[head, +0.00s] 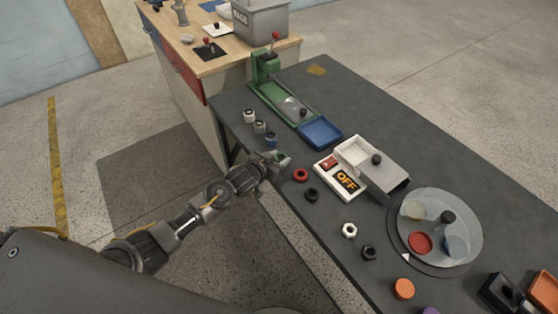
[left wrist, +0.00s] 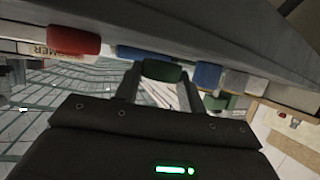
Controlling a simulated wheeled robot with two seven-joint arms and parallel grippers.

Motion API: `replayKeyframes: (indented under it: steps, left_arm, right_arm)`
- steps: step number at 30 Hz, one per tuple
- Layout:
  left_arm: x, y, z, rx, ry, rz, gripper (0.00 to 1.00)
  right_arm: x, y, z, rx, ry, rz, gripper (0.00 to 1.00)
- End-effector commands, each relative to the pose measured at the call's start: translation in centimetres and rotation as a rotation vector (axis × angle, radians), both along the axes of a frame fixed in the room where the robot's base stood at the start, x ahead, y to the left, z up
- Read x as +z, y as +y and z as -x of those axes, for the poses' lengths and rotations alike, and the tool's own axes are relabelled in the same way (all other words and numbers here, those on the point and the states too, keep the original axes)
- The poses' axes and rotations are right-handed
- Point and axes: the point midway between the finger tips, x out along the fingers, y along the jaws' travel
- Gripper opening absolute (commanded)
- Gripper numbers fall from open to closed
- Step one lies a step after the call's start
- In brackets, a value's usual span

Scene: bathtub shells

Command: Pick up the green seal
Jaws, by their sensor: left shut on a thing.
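The green seal (left wrist: 162,71) sits between the two fingertips of my left gripper (left wrist: 150,78) in the left wrist view, and the gripper is shut on it. In the head view my left gripper (head: 273,165) is at the near left edge of the dark table (head: 345,100), and a bit of the green seal (head: 282,156) shows at its tip. I cannot tell whether the seal still touches the table top. My right gripper is not in view.
A wooden bench (head: 225,62) is behind.

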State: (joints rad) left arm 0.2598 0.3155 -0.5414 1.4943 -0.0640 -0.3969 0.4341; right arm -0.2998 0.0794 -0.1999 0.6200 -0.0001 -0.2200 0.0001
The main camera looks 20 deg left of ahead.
Motion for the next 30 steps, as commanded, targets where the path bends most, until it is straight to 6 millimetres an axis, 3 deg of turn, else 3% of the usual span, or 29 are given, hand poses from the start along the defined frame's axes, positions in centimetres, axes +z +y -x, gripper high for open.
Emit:
replayKeyframes:
  steps: [3, 11, 15, 21, 30]
  left_arm:
    - [2.2, 0.0, 0.0, 0.001, -0.005, 0.001, 0.18]
    - [8.0, 5.0, 1.8, 0.000, -0.007, -0.005, 0.18]
    - [9.2, 8.3, 3.0, 0.001, -0.003, -0.007, 0.18]
    - [10.9, 11.5, 4.3, 0.001, -0.002, -0.005, 0.18]
    - [11.7, 13.1, 4.9, 0.000, -0.001, 0.000, 0.18]
  right_arm:
    - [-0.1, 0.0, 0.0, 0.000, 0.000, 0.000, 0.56]
    - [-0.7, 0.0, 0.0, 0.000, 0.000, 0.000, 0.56]
    - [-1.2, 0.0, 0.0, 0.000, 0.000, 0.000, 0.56]
    - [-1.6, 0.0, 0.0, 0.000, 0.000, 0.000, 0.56]
    - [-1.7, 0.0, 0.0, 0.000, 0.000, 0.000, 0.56]
